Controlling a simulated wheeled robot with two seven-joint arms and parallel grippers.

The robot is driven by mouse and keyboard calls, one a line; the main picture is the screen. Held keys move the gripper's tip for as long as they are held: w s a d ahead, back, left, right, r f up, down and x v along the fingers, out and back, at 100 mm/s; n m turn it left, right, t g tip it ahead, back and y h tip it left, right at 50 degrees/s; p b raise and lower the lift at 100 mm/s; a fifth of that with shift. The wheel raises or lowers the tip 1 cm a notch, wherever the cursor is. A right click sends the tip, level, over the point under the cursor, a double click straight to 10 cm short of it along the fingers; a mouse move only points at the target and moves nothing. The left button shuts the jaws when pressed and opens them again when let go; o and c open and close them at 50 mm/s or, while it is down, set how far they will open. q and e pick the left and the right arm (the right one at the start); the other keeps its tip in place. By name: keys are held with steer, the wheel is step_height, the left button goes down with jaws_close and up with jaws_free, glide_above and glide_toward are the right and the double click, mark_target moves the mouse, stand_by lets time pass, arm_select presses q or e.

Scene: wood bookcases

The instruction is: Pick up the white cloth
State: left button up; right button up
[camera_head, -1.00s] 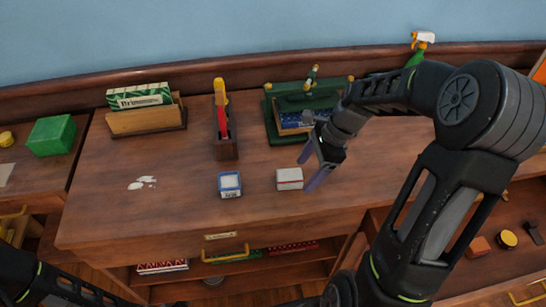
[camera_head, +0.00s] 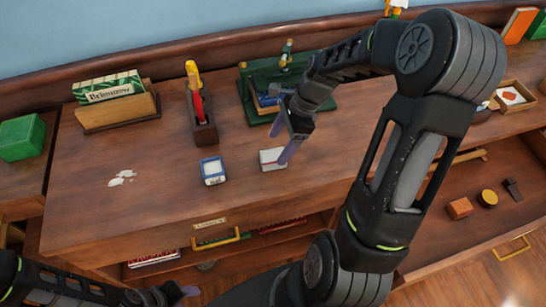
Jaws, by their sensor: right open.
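A small white block-like item (camera_head: 272,159) lies on the wooden desk top; I cannot tell whether it is a folded cloth. Flat white patches (camera_head: 122,178) lie further left on the desk, and I cannot tell if they are cloth or a spill. No other clear white cloth shows. My right gripper (camera_head: 284,140) is open and empty, its purple fingers pointing down at the back right edge of the white item. One finger overlaps it in the picture; contact cannot be told.
A blue and white box (camera_head: 213,171) lies left of the white item. Behind stand a wooden holder with red and yellow tools (camera_head: 201,124), a green rack (camera_head: 258,105) and a card box (camera_head: 117,108). An open drawer (camera_head: 465,233) is at right. The desk's front left is clear.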

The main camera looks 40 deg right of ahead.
mark_target(274, 155)
steer(key=p+x, duration=0.1)
steer(key=x, duration=0.4)
steer(key=shift+s+f, duration=0.15)
steer(key=shift+c, duration=0.5)
steer(key=c, duration=1.3)
